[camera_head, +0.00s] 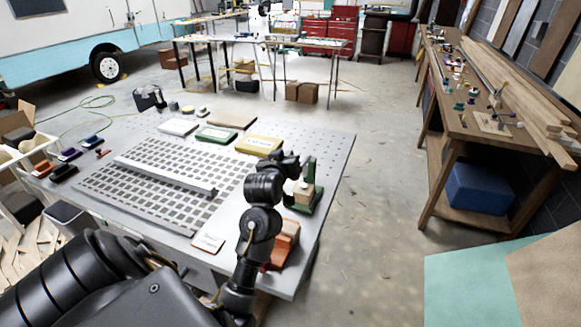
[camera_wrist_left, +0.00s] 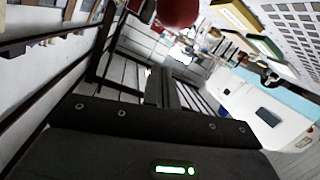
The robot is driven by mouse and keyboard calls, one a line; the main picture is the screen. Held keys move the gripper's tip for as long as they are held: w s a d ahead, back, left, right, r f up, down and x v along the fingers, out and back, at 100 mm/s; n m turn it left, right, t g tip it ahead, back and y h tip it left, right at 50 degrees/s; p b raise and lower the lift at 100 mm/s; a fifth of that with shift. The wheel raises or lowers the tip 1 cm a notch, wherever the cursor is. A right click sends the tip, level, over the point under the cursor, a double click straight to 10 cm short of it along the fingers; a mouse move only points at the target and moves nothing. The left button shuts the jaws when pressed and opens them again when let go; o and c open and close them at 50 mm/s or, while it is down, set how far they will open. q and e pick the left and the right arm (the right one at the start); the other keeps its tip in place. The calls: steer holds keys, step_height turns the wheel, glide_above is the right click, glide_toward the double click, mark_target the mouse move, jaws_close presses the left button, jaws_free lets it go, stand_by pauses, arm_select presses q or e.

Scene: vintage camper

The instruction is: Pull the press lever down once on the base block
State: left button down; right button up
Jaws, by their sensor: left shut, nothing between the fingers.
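A small green press (camera_head: 312,175) stands near the right edge of the perforated table. A pale wooden base block (camera_head: 302,193) shows at it. My left gripper (camera_head: 288,160) is shut and empty, right beside the top of the press and partly covering it. In the left wrist view the shut fingers (camera_wrist_left: 161,88) point away from the camera. A dark red rounded knob (camera_wrist_left: 178,12), probably the end of the press lever, shows just beyond them at the top edge. I cannot tell whether the fingers touch it. The lever's angle is hidden in the head view. My right gripper is not in view.
The grey table (camera_head: 335,150) also holds a slotted plate with a metal bar (camera_head: 165,172), a yellow box (camera_head: 259,145), a green box (camera_head: 216,134) and an orange tool (camera_head: 284,243) close to my arm. Open floor lies right of the table, before a workbench (camera_head: 462,110).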

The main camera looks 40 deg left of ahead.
arm_select(q)
steer(key=shift+w+d+f+p, duration=0.1)
steer(key=shift+w+f+p, duration=0.15)
steer(key=shift+f+p, duration=0.25)
steer(key=shift+w+d+f+p, duration=0.1)
steer(key=shift+w+f+p, duration=0.15)
steer(key=shift+f, duration=0.4)
steer(key=shift+s+d+f, duration=0.4)
steer(key=shift+s+f, duration=0.05)
steer(key=shift+f, duration=0.2)
steer(key=shift+w, duration=0.1)
